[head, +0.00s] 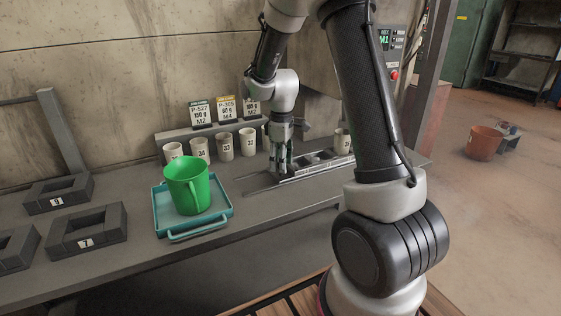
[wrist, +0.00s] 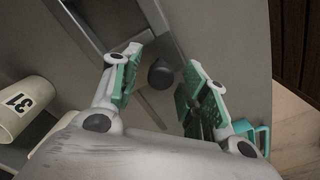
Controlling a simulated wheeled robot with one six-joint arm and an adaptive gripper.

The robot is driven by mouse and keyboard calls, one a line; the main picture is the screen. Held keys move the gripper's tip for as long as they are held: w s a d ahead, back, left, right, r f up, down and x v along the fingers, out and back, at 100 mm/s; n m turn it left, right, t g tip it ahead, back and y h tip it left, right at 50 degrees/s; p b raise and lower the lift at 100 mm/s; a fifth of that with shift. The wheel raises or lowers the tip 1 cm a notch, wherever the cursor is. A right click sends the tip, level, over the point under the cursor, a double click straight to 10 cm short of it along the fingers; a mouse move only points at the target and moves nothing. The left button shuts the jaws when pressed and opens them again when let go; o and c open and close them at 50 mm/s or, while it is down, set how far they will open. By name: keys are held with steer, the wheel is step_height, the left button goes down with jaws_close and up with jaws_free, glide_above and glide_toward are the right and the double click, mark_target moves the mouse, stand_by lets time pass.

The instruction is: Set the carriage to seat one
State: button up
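The carriage (head: 318,160) is a long metal piece with several round seats, lying on a slide on the bench in the head view. Its left end is by my gripper (head: 280,161), which points down there. In the wrist view my gripper (wrist: 157,88) is open, its green-padded fingers well apart. A dark round knob (wrist: 160,74) shows between the fingers, with a visible gap on both sides. Part of the metal slide (wrist: 165,28) runs behind it. The seat numbers cannot be read, and the fingers partly hide the carriage's left end in the head view.
Numbered cups (head: 224,147) stand in a row behind the slide; another cup (head: 343,141) is at its right end. A green mug (head: 187,187) sits on a teal tray (head: 163,222). Numbered dark blocks (head: 87,231) lie left. Bare bench lies between tray and slide.

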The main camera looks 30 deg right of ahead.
step_height(320, 180, up, 12)
stand_by(0.6)
stand_by(0.5)
steer(key=s+r+m+t, duration=0.1)
steer(key=s+r+m, duration=0.1)
steer(key=s, duration=0.7)
steer(key=s+r+m+t, duration=0.2)
steer(key=s+r+m, duration=0.1)
steer(key=s, duration=0.5)
steer(key=s+r+m+t, duration=0.1)
steer(key=s+m, duration=0.3)
steer(key=s, duration=0.5)
steer(key=shift+s+d+r, duration=0.3)
steer(key=shift+d+r, duration=0.1)
steer(key=shift+r, duration=0.4)
